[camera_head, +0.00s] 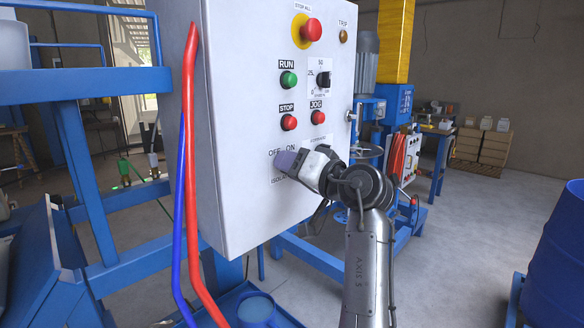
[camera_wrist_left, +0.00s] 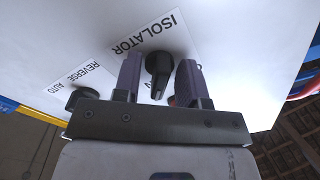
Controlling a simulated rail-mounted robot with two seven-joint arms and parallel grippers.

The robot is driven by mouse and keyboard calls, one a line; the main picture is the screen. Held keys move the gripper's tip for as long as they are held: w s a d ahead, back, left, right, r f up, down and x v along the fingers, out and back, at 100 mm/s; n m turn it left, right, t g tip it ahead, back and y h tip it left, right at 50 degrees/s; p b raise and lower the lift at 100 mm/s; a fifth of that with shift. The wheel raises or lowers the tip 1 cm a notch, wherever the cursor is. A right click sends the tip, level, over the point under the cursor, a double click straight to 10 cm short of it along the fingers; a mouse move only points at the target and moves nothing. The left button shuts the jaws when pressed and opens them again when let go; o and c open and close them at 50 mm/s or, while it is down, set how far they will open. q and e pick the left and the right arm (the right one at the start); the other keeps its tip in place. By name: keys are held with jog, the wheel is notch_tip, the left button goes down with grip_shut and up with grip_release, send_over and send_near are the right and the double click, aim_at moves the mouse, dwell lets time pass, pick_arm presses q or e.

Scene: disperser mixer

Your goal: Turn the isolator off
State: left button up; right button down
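The isolator is a black rotary knob (camera_wrist_left: 158,66) on the pale control panel (camera_head: 228,130). In the left wrist view it lies between the two purple fingers of my left gripper (camera_wrist_left: 159,80), which stand on either side with narrow gaps. The knob's narrow end points down in that view, close to a partly hidden label ending in N. In the head view my left gripper (camera_head: 287,162) is at the panel's lower part, below the OFF and ON labels. It covers the knob there. My right gripper is not in view.
Above are the red STOP button (camera_head: 289,122), JOG button (camera_head: 318,117), green RUN button (camera_head: 288,79) and the red emergency stop (camera_head: 311,29). A REVERSE/AUTO knob (camera_wrist_left: 82,97) is close by. Red (camera_head: 189,170) and blue hoses run along the panel's left edge.

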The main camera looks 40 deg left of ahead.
pick_arm(q)
jog(key=shift+c, duration=0.2)
jog(key=c, duration=0.5)
